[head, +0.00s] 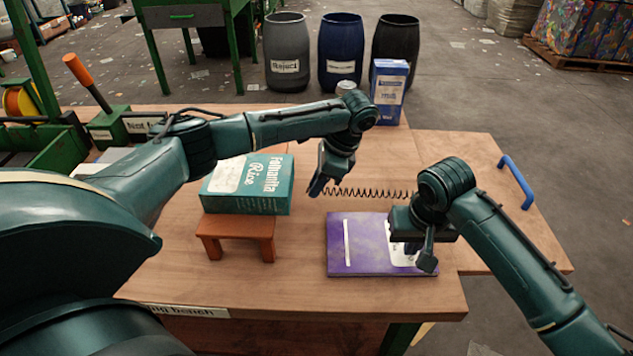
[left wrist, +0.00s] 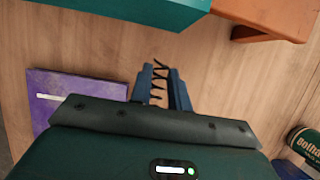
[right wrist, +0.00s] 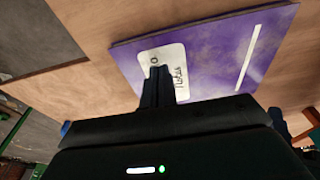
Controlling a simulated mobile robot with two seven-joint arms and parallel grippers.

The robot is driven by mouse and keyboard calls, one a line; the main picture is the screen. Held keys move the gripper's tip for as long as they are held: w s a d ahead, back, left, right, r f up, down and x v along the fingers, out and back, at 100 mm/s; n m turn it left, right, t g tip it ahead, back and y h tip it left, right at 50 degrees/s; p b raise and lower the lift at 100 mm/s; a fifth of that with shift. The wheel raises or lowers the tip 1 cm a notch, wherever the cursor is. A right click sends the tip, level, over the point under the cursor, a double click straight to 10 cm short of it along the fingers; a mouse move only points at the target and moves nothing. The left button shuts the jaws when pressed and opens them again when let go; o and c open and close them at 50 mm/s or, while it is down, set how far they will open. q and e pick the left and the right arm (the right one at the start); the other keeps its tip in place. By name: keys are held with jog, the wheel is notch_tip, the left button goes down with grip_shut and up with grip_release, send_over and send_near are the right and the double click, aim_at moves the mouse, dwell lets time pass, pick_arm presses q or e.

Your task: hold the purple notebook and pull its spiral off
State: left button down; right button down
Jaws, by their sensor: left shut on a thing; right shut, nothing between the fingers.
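The purple notebook (head: 372,247) lies flat on the bench, with a white stripe and a white label; it also shows in the left wrist view (left wrist: 75,88) and right wrist view (right wrist: 215,60). The dark spiral (head: 370,193) stretches sideways beyond the notebook's far edge, with a gap between them. My left gripper (head: 319,187) is shut on the spiral's left end, which shows between its fingers in the left wrist view (left wrist: 158,82). My right gripper (head: 428,262) is shut and empty at the notebook's right part, its fingertips over the label (right wrist: 158,70); I cannot tell whether they touch.
A teal rice box (head: 250,190) lies on a small brown stool (head: 238,228) left of the notebook. A blue-and-white carton (head: 389,90) stands at the bench's back. A blue handle (head: 517,182) is at the right edge. Bare wood (head: 300,260) lies between stool and notebook.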

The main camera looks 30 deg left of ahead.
pick_arm(q)
jog(key=shift+r, duration=0.15)
pick_arm(e)
jog(key=shift+a+r, duration=0.2)
jog(key=shift+r, duration=2)
jog(key=shift+r, duration=0.1)
